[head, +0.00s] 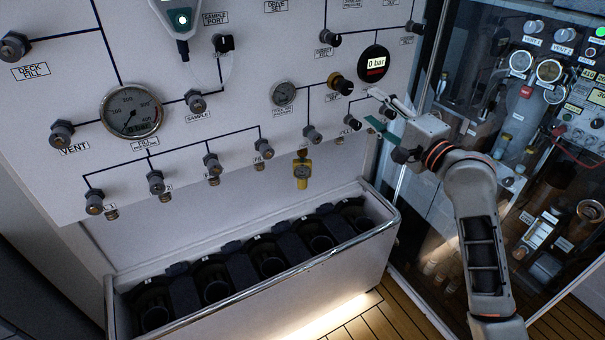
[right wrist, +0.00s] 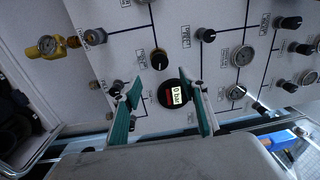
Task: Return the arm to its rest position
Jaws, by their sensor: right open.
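My right arm (head: 472,200) comes in from the lower right in the head view. Its gripper (head: 376,109) is in front of the right part of the white fill panel (head: 230,90), near the round black gauge reading 0 bar (head: 376,64). In the right wrist view the gripper (right wrist: 162,100) shows two green-padded fingers spread apart with nothing between them. The 0 bar gauge (right wrist: 176,94) appears behind the gap between the fingers. I cannot tell whether a finger touches the panel. My left gripper is not in view.
A trough (head: 290,290) with several dark cylinder slots stands below the panel. A brass fitting (head: 301,170) hangs under the panel. A glass-fronted cabinet (head: 450,110) with gauges is at right, partly behind my arm. Wooden floor (head: 375,315) shows in front.

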